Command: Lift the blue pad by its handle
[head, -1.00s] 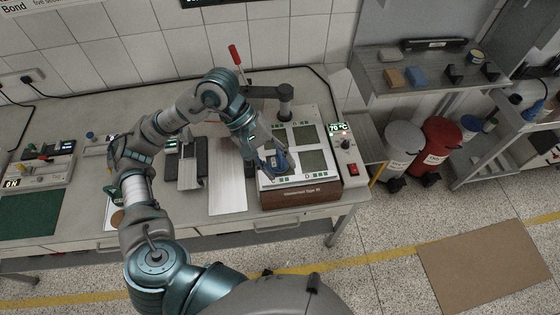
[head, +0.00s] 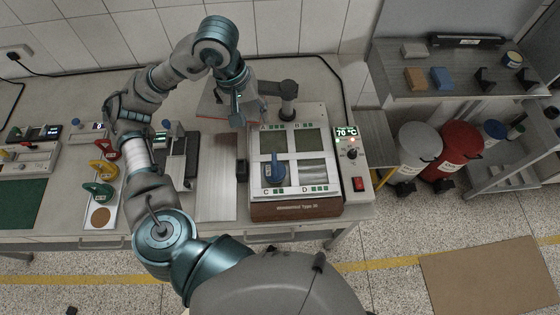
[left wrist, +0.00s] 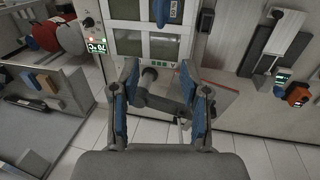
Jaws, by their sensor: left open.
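The blue pad (head: 273,172) sits on the lower-left square, marked C, of the white-framed plate (head: 302,187). Its blue handle stands up from it. My left gripper (head: 250,112) is open and empty, beyond the plate's back left corner and apart from the pad. In the left wrist view its two blue-lined fingers (left wrist: 164,95) are spread, with nothing held between them. The blue pad also shows at the top edge of that view (left wrist: 176,10), partly cut off. My right gripper is not in view.
A dark post with a swing arm (head: 287,100) stands behind the plate. A control box reading 70 °C (head: 350,152) is at its right. A metal strip (head: 216,178) lies left of it. Red and yellow handled pads (head: 103,168) stand farther left. Shelves (head: 450,82) are at right.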

